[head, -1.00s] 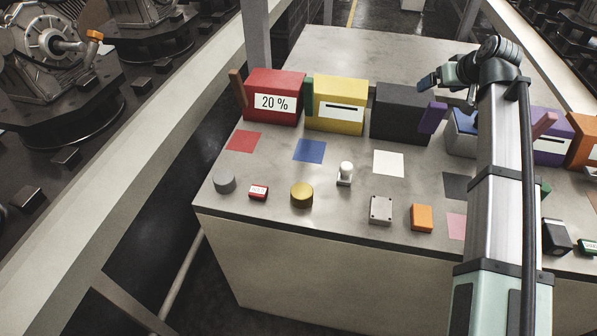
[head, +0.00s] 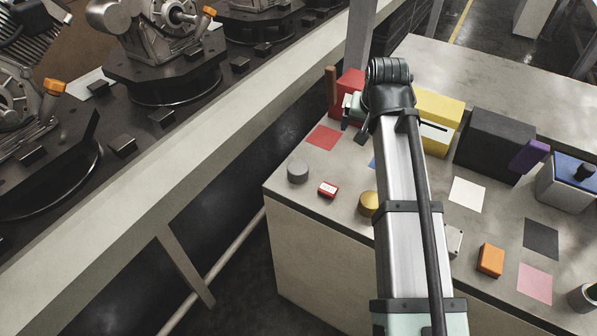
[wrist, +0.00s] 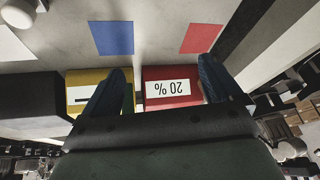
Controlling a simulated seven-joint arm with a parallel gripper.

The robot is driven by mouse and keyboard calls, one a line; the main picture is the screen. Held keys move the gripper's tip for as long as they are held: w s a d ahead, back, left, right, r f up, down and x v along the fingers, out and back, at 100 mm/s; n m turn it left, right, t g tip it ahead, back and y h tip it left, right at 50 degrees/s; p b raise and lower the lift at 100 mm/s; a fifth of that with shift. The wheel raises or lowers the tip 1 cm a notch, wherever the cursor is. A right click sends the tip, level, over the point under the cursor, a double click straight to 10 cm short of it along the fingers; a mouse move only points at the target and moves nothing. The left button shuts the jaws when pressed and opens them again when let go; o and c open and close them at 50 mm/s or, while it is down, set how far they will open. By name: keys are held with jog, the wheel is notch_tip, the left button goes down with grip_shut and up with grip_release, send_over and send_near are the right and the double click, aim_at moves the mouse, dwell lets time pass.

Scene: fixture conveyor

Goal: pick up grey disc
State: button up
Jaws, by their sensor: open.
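The grey disc (head: 298,171), a short grey cylinder, stands on the worktop near its left front corner in the head view. It is not visible in the wrist view. My gripper (head: 353,128) is above the table in front of the red box (head: 350,82), behind and to the right of the disc, and apart from it. In the wrist view my gripper (wrist: 163,66) shows two separated dark fingers with nothing between them.
A black box (head: 495,145) and an orange block (head: 491,260) are farther right. My arm hides part of the table.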

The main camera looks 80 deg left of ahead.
jog(key=t+h, duration=0.1)
send_near(298, 167)
jog(key=shift+m, duration=0.4)
jog(key=x, duration=0.4)
jog(key=shift+w+a+f, duration=0.15)
jog(key=shift+a+f, duration=0.1)
jog(key=shift+a, duration=0.15)
jog(key=shift+d+x, duration=0.15)
jog(key=shift+x, duration=1.2)
jog(key=shift+d+x, duration=0.15)
jog(key=shift+x, duration=1.15)
jog(key=shift+f, duration=0.1)
jog(key=shift+c, duration=0.3)
jog(key=c, duration=1.3)
notch_tip(298, 167, up, 10)
jog(key=shift+f, duration=0.2)
jog(key=shift+r, duration=0.25)
